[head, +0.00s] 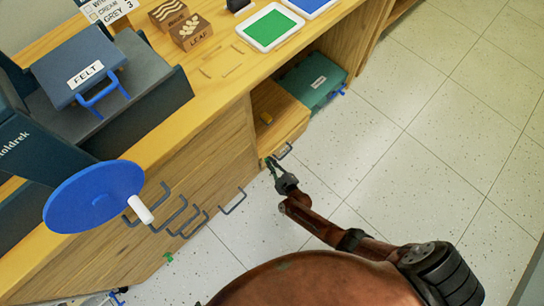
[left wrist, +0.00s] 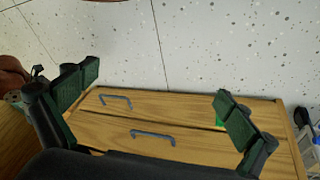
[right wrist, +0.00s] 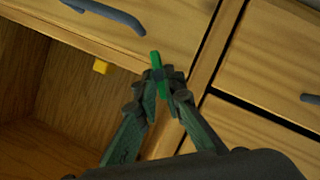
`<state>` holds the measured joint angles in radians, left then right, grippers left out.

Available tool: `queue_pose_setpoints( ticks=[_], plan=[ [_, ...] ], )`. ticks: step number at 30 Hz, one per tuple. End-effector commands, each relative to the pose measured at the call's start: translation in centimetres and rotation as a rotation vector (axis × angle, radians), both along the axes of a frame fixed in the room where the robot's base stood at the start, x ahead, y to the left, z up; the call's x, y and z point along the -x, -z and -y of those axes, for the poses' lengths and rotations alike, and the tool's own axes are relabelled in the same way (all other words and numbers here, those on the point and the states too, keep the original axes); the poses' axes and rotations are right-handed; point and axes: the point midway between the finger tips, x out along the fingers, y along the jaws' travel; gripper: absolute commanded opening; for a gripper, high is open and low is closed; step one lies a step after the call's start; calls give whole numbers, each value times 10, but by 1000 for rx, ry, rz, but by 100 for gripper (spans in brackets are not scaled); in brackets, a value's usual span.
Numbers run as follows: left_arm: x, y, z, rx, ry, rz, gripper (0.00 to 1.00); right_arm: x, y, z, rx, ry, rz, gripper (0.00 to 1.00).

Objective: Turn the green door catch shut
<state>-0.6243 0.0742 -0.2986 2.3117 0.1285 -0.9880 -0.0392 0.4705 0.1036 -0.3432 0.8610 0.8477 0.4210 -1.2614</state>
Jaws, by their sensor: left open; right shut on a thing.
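The green door catch (right wrist: 156,60) is a small bar at the cabinet's front frame in the right wrist view, beside a wooden front with a grey handle. It stands nearly upright in that picture. My right gripper (right wrist: 160,80) is shut on it, and the fingers hide its lower part. In the head view my right gripper (head: 274,168) is at the cabinet front by the open bay, and the catch is too small to make out there. My left gripper (left wrist: 156,85) is open and empty in the left wrist view, above the cabinet fronts.
A yellow block (right wrist: 100,67) sits at the open bay beside the catch. Another green piece (head: 168,257) shows low at the cabinet's left. Grey handles (head: 232,203) stick out. A blue wheel (head: 90,198) and felt box (head: 78,65) stand left. The floor (head: 400,150) at right is clear.

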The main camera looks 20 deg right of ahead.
Motion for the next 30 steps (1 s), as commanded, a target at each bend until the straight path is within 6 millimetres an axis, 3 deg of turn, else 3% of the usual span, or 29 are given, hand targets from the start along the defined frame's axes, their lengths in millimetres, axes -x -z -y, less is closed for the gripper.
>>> queue_pose_setpoints(
  ticks=[6, 15, 30],
  plan=[
    [3, -2, -2, -7, 2, -15, 100, 1, 0, 2, -189, -2, -71, 0],
    [-6, 11, 6, 17, -8, 32, 100, 0, 2, 5, -422, -2, -157, 0],
    [-21, 24, 17, 52, -28, 114, 100, -1, -1, 6, -612, 1, -223, 0]
  ],
)
